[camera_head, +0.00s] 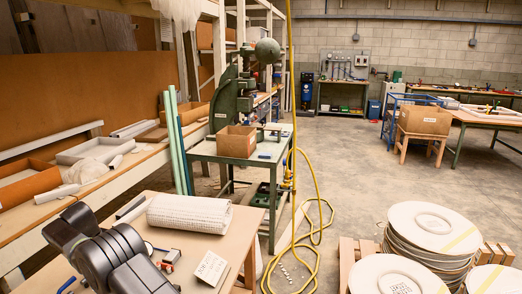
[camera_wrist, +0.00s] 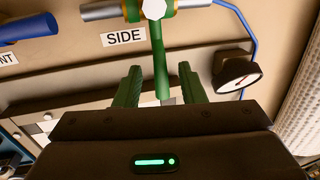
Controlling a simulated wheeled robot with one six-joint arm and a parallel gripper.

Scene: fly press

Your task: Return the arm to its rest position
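My gripper (camera_wrist: 159,68) shows in the wrist view with its two green fingers spread apart. A green lever-like bar (camera_wrist: 157,55) hangs in line with the gap between them, with visible space on both sides. Whether the bar lies between the fingers or beyond them is hard to tell. The bar joins a metal pipe fitting above a "SIDE" label (camera_wrist: 124,37). In the head view, dark grey links of my arm (camera_head: 110,255) reach in at the lower left. My gripper cannot be made out there.
A round gauge (camera_wrist: 237,77) is right of the fingers. A blue cylinder (camera_wrist: 25,29) is at the left. The green fly press (camera_head: 231,95) stands on a bench with a cardboard box (camera_head: 237,142). A white roll (camera_head: 190,213) lies near my arm. Stacked discs (camera_head: 433,228) stand at the right.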

